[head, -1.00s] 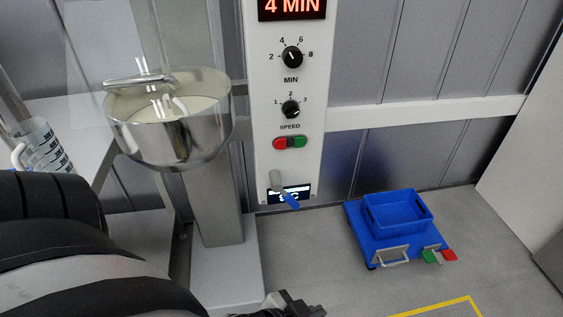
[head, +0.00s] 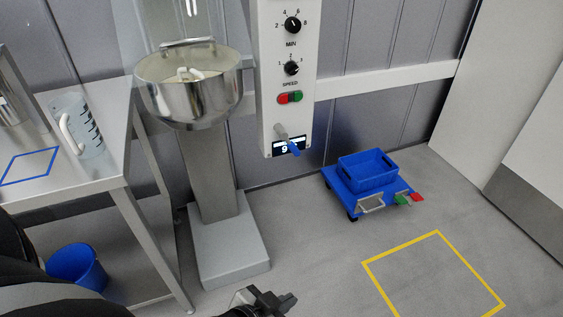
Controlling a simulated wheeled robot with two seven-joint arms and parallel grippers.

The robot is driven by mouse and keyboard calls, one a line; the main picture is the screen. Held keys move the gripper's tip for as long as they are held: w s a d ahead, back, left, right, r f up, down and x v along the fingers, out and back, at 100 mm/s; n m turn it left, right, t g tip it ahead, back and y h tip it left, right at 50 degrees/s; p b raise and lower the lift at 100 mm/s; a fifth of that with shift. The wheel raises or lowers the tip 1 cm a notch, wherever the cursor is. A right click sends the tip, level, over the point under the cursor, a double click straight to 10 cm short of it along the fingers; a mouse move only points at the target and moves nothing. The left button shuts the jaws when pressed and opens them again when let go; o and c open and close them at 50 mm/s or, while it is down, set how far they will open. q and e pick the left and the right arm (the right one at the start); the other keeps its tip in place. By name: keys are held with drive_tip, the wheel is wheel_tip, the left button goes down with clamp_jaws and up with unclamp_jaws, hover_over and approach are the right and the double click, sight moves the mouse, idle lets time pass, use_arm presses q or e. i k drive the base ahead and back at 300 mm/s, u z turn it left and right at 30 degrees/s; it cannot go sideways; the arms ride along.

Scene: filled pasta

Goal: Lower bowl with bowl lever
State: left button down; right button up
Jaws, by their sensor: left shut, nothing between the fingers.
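The steel mixing bowl (head: 190,104) hangs on the mixer stand (head: 212,180), with pale contents and a mixing tool in it. The bowl lever (head: 288,142), grey with a blue grip, sticks out low on the white control panel (head: 284,80) and points down to the right. My left gripper (head: 285,300) is at the bottom edge of the view, shut and empty, well below and apart from the lever. My right gripper is not in view.
A steel table (head: 100,165) with a measuring jug (head: 77,126) stands at left, a blue bucket (head: 76,266) under it. A blue crate (head: 367,170) sits on a blue dolly (head: 345,194) at right. A yellow floor square (head: 400,249) lies in front, empty.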

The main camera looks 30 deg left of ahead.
sight(280, 131)
drive_tip(key=u, duration=0.6)
drive_tip(key=i, duration=1)
